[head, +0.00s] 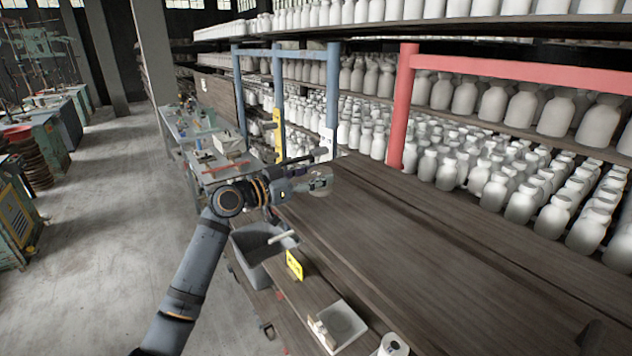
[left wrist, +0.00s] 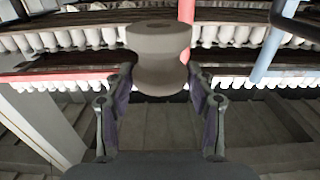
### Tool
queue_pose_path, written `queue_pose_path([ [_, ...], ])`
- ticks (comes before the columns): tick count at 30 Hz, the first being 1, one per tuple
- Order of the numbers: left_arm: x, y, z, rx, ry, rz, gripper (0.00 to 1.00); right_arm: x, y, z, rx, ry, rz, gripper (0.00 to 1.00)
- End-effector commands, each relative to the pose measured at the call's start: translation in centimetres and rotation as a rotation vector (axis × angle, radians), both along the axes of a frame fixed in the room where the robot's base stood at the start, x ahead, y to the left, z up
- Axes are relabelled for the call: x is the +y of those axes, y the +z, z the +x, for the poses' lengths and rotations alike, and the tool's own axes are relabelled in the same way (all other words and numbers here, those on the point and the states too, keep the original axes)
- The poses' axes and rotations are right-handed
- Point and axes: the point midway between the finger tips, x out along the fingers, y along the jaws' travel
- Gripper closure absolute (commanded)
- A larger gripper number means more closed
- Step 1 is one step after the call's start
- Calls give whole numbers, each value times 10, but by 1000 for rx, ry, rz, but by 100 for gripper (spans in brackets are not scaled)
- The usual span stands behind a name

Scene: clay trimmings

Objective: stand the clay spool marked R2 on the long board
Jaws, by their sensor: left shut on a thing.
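My left gripper (head: 308,186) is above the far left end of a long dark wooden board (head: 430,235). In the left wrist view the gripper (left wrist: 160,92) is shut on a grey-beige clay spool (left wrist: 160,58), with a finger on each side. The spool has a wide rim and a narrower waist. No R2 mark can be read on it. In the head view the spool is small and partly hidden at the fingertips, so its gap to the board is unclear. My right gripper is not in view.
A grey bin (head: 254,272), a yellow tag (head: 294,264) and a pale tray (head: 345,318) are along the near side. A white cylindrical thing (head: 392,347) is at the bottom edge. Shelves of white bottles (head: 525,200) and a red post (head: 402,110) stand behind. The board's middle is clear.

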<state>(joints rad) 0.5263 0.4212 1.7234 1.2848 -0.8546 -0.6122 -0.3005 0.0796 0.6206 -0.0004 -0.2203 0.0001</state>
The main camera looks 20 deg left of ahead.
Motion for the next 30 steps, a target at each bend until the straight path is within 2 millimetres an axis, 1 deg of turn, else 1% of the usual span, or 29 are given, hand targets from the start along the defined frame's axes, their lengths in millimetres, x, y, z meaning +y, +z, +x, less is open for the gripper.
queue_pose_path([
  [5, 1, -5, 5, 0, 0, -2, 86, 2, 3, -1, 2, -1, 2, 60],
  [6, 1, -9, 7, 2, 0, -3, 86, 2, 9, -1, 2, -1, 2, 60],
  [9, 1, -24, 6, 4, 0, -4, 86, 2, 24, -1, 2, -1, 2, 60],
  [11, 1, -31, 6, 1, 0, -3, 86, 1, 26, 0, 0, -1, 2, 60],
  [14, 1, -37, 6, -2, 1, 0, 86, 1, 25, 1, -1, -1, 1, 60],
  [19, 1, -38, 6, -3, 0, 0, 86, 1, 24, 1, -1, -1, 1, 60],
  [24, 1, -42, 6, -4, 0, 0, 86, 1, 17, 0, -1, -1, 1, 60],
  [25, 1, -41, 6, -1, 0, 0, 42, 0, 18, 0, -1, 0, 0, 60],
  [29, 1, -41, 6, -1, 0, 0, 24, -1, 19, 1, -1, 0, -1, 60],
  [30, 1, -41, 6, -1, 0, 0, 22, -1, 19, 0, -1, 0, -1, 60],
])
